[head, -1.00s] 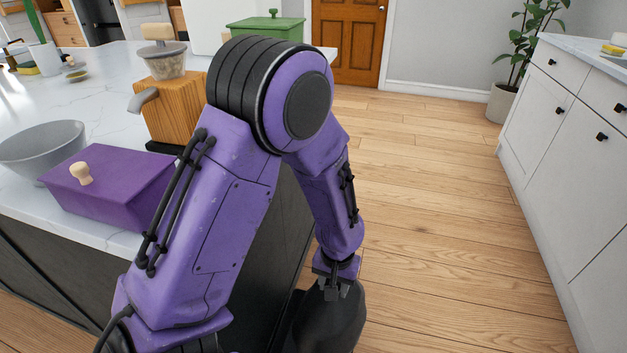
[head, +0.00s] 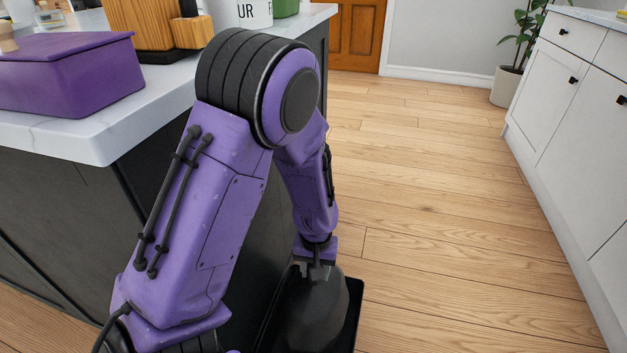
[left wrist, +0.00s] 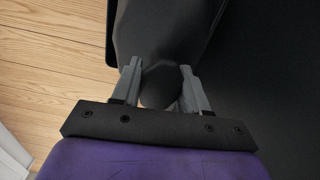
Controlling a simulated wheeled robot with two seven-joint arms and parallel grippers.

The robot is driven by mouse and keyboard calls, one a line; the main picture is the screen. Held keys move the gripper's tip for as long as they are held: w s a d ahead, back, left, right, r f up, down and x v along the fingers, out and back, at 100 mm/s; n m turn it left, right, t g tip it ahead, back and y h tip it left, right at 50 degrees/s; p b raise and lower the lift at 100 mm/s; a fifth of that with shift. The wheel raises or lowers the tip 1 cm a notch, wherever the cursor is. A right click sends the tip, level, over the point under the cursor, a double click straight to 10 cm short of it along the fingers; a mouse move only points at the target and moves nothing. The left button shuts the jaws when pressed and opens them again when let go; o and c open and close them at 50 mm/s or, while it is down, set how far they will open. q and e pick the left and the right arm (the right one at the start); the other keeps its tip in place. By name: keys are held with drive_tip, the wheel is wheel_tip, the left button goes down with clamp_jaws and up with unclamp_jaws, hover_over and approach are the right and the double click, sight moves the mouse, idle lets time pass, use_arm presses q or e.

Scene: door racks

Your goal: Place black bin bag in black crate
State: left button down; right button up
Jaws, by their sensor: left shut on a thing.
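The black bin bag (head: 318,312) hangs below my left gripper (head: 317,268) in the head view. The gripper is shut on the top of the bag. In the left wrist view the bag (left wrist: 160,40) fills the space between and beyond the fingers of the gripper (left wrist: 160,90). The black crate (head: 356,312) is low by the floor, under and around the bag in the head view; its right edge shows. A dark edge of it also shows in the left wrist view (left wrist: 110,35). I cannot tell whether the bag touches the crate's bottom. My right gripper is not in view.
A kitchen island with a white top (head: 100,140) and dark sides stands close on the left, with a purple box (head: 70,75) on it. White cabinets (head: 570,110) line the right. The wooden floor (head: 440,200) between them is clear.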

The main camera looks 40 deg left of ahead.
use_arm(q)
wheel_tip(320, 180, down, 10)
drive_tip(key=b, duration=0.5)
drive_tip(key=shift+r, duration=0.45)
drive_tip(key=c, duration=0.6)
unclamp_jaws()
drive_tip(key=shift+f, duration=0.15)
wheel_tip(320, 180, up, 12)
drive_tip(key=p, duration=0.7)
